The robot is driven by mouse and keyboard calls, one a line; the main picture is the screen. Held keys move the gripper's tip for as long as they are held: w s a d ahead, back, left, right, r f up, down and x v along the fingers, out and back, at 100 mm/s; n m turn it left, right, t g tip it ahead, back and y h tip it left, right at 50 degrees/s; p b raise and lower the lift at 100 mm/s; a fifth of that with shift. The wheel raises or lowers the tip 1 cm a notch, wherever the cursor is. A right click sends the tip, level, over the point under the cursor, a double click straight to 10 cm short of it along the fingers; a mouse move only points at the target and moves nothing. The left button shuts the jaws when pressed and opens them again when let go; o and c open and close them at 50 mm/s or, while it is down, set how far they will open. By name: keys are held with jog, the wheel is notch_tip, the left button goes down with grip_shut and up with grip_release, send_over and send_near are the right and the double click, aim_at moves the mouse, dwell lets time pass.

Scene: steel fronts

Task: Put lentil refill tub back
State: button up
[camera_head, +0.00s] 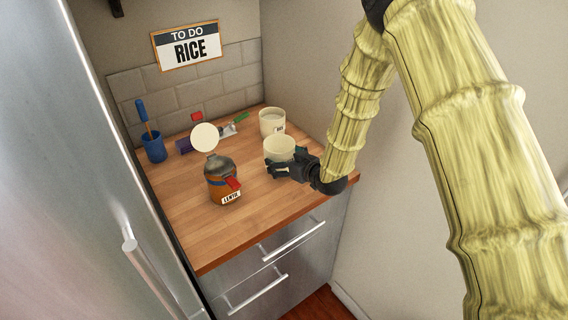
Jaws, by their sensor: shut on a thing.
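My gripper (278,168) is shut on a cream tub (280,148) at the right part of the wooden counter. The tub is upright and looks open at the top; no label on it can be read from here. I cannot tell whether it touches the counter. A second cream tub (271,121) with a small label stands just behind it. A jar (222,181) with orange-brown contents, a grey top and a label that seems to read LENTIL stands to the left of my gripper. A red tag hangs on its front.
A round cream disc (204,137) shows behind the jar. A blue cup (154,148) with a blue-handled tool stands at the back left. A green-handled scoop (235,126) lies at the back. A RICE sign (187,46) hangs above. The counter's front (220,235) is clear.

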jog(key=shift+f+p, duration=0.45)
jog(key=shift+f, duration=0.75)
jog(key=shift+f, duration=0.1)
jog(key=shift+f, duration=0.15)
jog(key=o, duration=0.9)
jog(key=shift+r, duration=0.25)
jog(key=b+v, duration=0.3)
jog(key=v, duration=0.9)
jog(key=shift+b, duration=0.3)
